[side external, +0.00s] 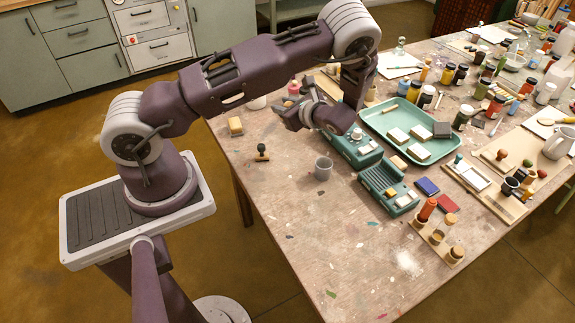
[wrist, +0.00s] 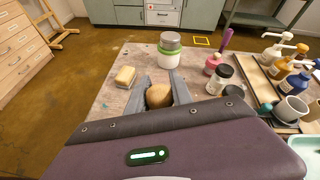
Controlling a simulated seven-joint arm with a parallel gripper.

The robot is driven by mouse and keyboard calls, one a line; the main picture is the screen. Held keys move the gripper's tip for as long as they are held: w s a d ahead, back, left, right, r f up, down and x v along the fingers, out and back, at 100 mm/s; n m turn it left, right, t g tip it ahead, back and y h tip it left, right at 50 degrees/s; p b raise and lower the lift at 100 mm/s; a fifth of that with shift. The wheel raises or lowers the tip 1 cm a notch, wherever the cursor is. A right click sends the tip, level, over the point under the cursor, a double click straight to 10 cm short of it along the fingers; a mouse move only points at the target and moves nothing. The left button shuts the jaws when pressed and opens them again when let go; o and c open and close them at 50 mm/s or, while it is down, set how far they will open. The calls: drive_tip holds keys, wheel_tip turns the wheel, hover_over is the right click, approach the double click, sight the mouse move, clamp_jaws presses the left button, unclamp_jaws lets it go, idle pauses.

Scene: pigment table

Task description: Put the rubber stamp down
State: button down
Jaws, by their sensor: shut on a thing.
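My gripper (side external: 283,112) is in the air over the near left part of the table, its fingers pointing left. In the wrist view my gripper (wrist: 159,92) is shut on the rubber stamp (wrist: 159,96), which shows only as a rounded tan wooden handle between the two grey fingers. Its lower part is hidden by the gripper body. In the side external view the held stamp is too small and covered to make out.
A yellow-and-white block (side external: 235,126) lies near the left table edge. A teal tray (side external: 450,152) lies right. The front left tabletop is clear.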

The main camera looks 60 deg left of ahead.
drive_tip(key=s+d, duration=0.3)
drive_tip(key=d, duration=0.4)
drive_tip(key=s+d, duration=0.4)
drive_tip(key=d, duration=0.3)
wheel_tip(320, 180, down, 9)
drive_tip(key=shift+f, duration=0.2)
drive_tip(key=shift+f, duration=0.1)
drive_tip(key=c, duration=1.1)
unclamp_jaws()
